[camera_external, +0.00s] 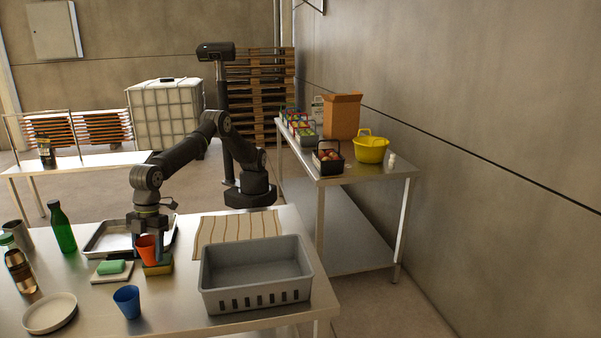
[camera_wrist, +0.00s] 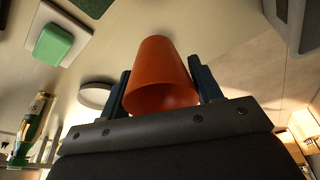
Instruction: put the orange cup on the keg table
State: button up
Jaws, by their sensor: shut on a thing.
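The orange cup (camera_external: 146,247) is between the fingers of my gripper (camera_external: 150,240), above the metal table in front of me. In the wrist view the orange cup (camera_wrist: 160,72) sits between the two dark fingers of my gripper (camera_wrist: 160,88), which are shut on it. In the external view, the cup's lower part is close to a yellow-brown block (camera_external: 158,268); I cannot tell if they touch. No keg is plainly visible, so I cannot tell which table is the keg table. A metal table (camera_external: 90,163) stands at the back left with a dark container on it.
A blue cup (camera_external: 127,301), a white plate (camera_external: 50,313), a green block (camera_external: 111,267) on a dish, bottles (camera_external: 62,228), a metal tray (camera_external: 103,240) and a grey bin (camera_external: 255,291) crowd the near table. A side table (camera_external: 340,181) holds baskets and a box.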

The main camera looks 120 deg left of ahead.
jog(key=w+f, duration=0.1)
jog(key=w, duration=0.2)
jog(key=w+f, duration=0.2)
jog(key=w, duration=0.1)
jog(key=w+d+f, duration=0.1)
jog(key=w+f, duration=0.1)
jog(key=shift+w+f, duration=0.15)
jog(key=shift+w, duration=0.25)
jog(key=shift+f, duration=2)
jog(key=o, duration=0.9)
jog(key=shift+f, duration=0.15)
jog(key=shift+o, duration=0.2)
jog(key=v, duration=1.2)
